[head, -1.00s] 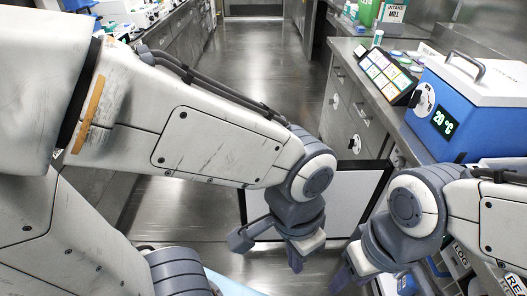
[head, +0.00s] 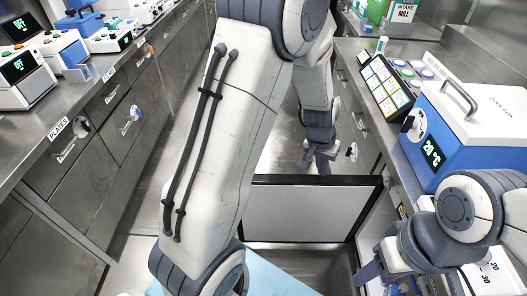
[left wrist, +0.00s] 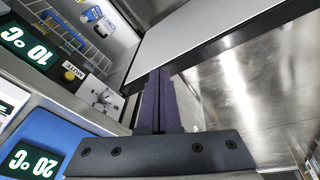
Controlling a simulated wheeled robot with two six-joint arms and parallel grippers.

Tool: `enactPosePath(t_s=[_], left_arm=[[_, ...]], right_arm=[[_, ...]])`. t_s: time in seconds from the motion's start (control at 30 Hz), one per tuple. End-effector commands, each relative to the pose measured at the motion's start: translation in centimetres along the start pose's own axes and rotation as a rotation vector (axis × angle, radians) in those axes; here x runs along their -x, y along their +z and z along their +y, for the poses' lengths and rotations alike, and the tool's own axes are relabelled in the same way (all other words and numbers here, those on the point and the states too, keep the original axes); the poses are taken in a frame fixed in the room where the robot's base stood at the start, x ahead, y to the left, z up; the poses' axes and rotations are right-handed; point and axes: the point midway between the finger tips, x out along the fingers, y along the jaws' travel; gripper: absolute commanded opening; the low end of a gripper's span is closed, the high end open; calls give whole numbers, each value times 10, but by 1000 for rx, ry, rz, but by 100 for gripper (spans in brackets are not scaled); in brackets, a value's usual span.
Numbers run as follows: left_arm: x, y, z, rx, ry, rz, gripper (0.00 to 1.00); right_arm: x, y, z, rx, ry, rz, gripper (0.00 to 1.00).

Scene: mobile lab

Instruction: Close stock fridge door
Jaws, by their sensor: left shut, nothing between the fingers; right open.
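The stock fridge door (head: 305,210) stands open, a pale panel with a black frame jutting from the right-hand counter into the aisle. It also shows large in the left wrist view (left wrist: 215,35). My left gripper (head: 321,166) is shut and empty, just beyond the door's top edge. Its closed purple fingers (left wrist: 157,90) reach close beside the door's black edge in the left wrist view; I cannot tell whether they touch. My right gripper (head: 363,275) is open, low at the right, near the fridge opening. My left arm hides part of the door's left side.
A blue box with a white lid and 20 °C display (head: 432,153) stands on the right counter beside a tablet (head: 386,86). Drawers (head: 130,115) line the left side. The left wrist view shows a wire rack (left wrist: 75,40). The aisle floor left of the door is partly clear.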

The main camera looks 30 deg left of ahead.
Motion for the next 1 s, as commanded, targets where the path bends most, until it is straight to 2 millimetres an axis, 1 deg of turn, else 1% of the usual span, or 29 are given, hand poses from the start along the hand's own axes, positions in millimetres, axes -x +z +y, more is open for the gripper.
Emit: enactPosePath(t_s=[0.03,0.07,0.1,0.17,0.2,0.3,0.4,0.5,0.57,0.67,0.87,1.0], left_arm=[[-4,-18,-38,91,-31,14,0],[-11,-26,-60,135,-49,29,0],[-20,-33,-88,192,-75,49,0],[-33,-38,-130,269,-114,74,0],[-40,-38,-155,314,-139,87,0],[-55,-32,-208,404,-195,113,0],[-66,-23,-240,459,-232,126,0],[-73,-18,-256,482,-251,133,0],[-78,-17,-260,487,-256,135,0],[-90,-17,-263,487,-256,135,0],[-128,-19,-273,485,-255,133,0],[-153,-22,-280,487,-254,133,0]], right_arm=[[24,-1,-2,0,0,0,50],[30,-2,-2,0,0,0,50],[38,-2,-3,0,0,0,50],[48,-3,-4,0,0,0,50],[54,-3,-4,0,0,0,50],[65,-4,-5,0,0,0,50],[71,-4,-5,0,0,0,50],[72,-4,-5,0,0,0,50],[71,-4,-5,0,0,0,50],[67,-4,-5,0,0,0,50],[63,-3,-4,0,0,0,50],[65,-3,-5,0,0,0,50]])
